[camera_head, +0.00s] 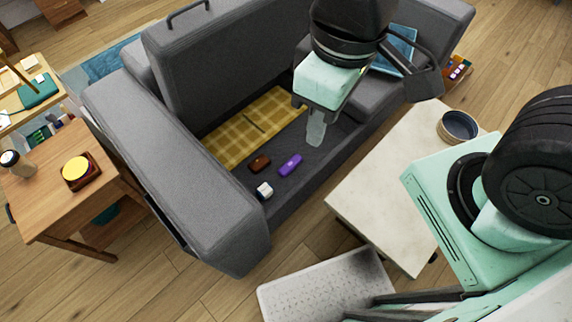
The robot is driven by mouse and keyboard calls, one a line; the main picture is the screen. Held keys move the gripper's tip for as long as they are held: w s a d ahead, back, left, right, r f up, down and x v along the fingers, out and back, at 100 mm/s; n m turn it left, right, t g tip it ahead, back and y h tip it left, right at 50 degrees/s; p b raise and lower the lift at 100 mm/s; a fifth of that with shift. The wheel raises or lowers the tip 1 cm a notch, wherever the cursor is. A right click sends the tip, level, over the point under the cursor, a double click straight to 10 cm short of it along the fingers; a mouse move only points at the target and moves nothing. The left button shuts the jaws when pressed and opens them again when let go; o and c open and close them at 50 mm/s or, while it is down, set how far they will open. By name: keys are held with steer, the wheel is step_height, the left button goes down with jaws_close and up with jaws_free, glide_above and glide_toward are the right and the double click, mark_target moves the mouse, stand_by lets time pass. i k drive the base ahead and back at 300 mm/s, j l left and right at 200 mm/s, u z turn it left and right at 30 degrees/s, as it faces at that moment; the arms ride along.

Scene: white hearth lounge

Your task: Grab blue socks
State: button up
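I cannot make out any blue socks in this view; my arm and gripper hide part of the sofa. My gripper (316,138) points down over the seat of the grey sofa (200,190), right of a yellow plaid cloth (232,138). A pale grey piece hangs below its mint housing. I cannot tell whether this is the fingers alone or whether they hold something.
On the seat lie a purple item (290,165), a brown item (259,163) and a small white item (265,190). A blue cushion (402,42) leans at the sofa's far end. A pale table (385,185) with a dark bowl (459,127) stands right. A wooden table (50,205) stands left.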

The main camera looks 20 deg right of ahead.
mark_target(266, 191)
steer(key=k+l+u, duration=0.15)
steer(key=u, duration=0.25)
steer(key=k+u, duration=0.4)
